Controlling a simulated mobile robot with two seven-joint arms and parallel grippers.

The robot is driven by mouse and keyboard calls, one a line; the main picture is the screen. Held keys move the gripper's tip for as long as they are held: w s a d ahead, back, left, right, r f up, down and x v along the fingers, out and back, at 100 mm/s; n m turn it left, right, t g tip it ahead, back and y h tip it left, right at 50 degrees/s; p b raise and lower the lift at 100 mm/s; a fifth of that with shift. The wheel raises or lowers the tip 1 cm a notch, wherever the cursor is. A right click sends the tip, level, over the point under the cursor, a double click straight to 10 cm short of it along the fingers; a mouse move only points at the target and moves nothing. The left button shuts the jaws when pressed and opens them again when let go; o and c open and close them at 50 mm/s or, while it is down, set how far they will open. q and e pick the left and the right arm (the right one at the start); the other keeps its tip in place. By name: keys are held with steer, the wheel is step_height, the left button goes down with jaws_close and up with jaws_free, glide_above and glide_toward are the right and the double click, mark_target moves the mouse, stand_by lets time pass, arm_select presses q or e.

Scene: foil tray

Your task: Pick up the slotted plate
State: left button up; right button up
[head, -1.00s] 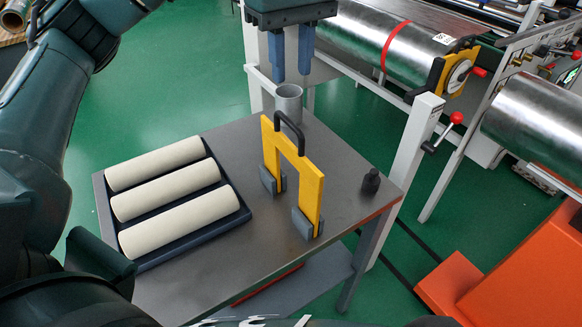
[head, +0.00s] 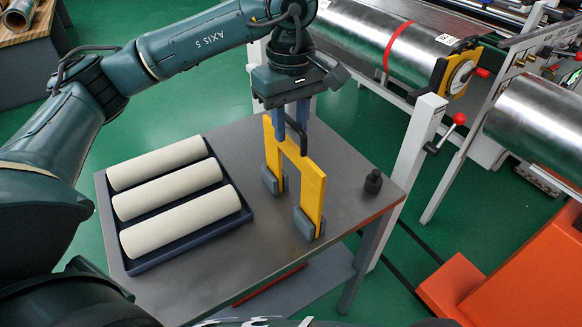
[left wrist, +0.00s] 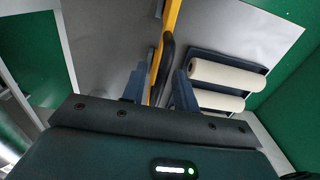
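The slotted plate (head: 313,192) is a yellow plate with a wide slot, standing upright in two grey blocks on the metal table. A black loop handle (head: 298,139) is on its top edge. My left gripper (head: 291,122) is over the plate's top, fingers pointing down. In the left wrist view the plate (left wrist: 170,20) and handle (left wrist: 166,58) lie between the two fingers (left wrist: 158,90), with a gap visible beside them, so the gripper is open. I cannot tell whether either finger touches the handle. My right gripper is not in view.
A dark tray (head: 246,216) with three cream rolls sits on the table (head: 190,290) at the left. A small black knobbed object (head: 373,182) stands near the right edge. A roller machine (head: 430,110) is behind, and an orange block (head: 520,265) is at the right.

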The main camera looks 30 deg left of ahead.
arm_select(q)
steer(key=shift+c, duration=0.5)
jaws_close()
steer(key=shift+r, duration=0.1)
stand_by(0.8)
